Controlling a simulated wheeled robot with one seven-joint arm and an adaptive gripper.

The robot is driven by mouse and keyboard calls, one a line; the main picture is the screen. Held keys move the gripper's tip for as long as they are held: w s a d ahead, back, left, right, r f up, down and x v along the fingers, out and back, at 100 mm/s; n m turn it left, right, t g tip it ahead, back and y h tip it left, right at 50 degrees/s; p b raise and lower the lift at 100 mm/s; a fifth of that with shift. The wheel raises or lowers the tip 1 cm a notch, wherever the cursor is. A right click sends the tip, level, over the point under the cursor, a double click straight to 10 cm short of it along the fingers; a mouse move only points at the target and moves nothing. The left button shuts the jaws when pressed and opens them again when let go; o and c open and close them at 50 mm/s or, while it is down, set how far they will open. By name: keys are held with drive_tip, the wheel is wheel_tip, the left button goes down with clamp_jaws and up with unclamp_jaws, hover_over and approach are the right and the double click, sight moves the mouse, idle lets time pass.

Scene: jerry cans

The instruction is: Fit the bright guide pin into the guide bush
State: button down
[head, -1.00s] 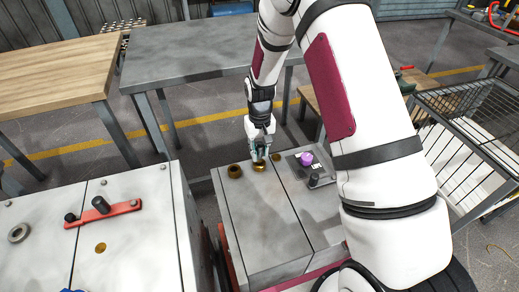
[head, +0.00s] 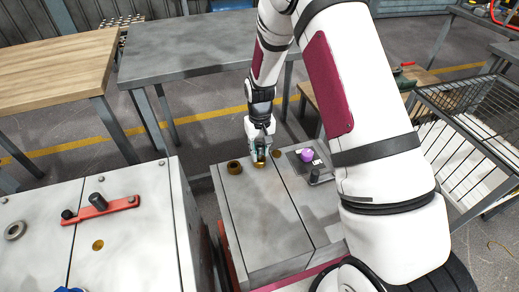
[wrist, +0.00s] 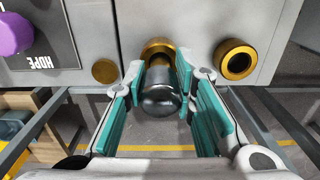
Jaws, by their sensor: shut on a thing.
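My gripper (wrist: 158,92) is shut on the bright guide pin (wrist: 160,98), a shiny steel cylinder with a rounded near end, between its teal finger pads. The pin's far end meets a brass guide bush (wrist: 157,47) in the grey block; whether it is inside the bore, and how deep, is hidden. In the head view my gripper (head: 260,157) is over the block's far part, with the brass bush (head: 259,164) just under its fingertips. A second brass bush (wrist: 235,60) with an open dark hole stands to the right in the wrist view and left in the head view (head: 234,167).
A flush brass disc (wrist: 105,71) lies beside the bush. A dark plate with a purple knob (head: 306,155) and a black peg (head: 314,177) is on the block's right. A second grey block (head: 130,250) carries a red lever (head: 118,206). A wire basket (head: 465,125) stands at right.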

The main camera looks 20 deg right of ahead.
drive_tip(key=shift+f, duration=0.1)
drive_tip(key=c, duration=1.2)
unclamp_jaws()
drive_tip(key=shift+c, duration=0.2)
wheel_tip(320, 180, up, 12)
drive_tip(key=shift+r, duration=0.15)
drive_tip(key=s+r+t+p, duration=0.1)
drive_tip(key=s+r+p, duration=0.2)
drive_tip(key=s+r, duration=0.65)
drive_tip(key=s+r+t+p, duration=0.1)
drive_tip(key=s+r+p, duration=0.3)
drive_tip(key=r, duration=1)
drive_tip(key=s+r+t+p, duration=0.1)
drive_tip(key=s+r, duration=0.4)
drive_tip(key=s, duration=0.6)
drive_tip(key=s+r+t+p, duration=0.1)
drive_tip(key=s+r+p, duration=0.2)
drive_tip(key=s, duration=0.9)
wheel_tip(320, 180, up, 2)
drive_tip(key=shift+d+r+p, duration=0.15)
drive_tip(key=shift+p, duration=0.25)
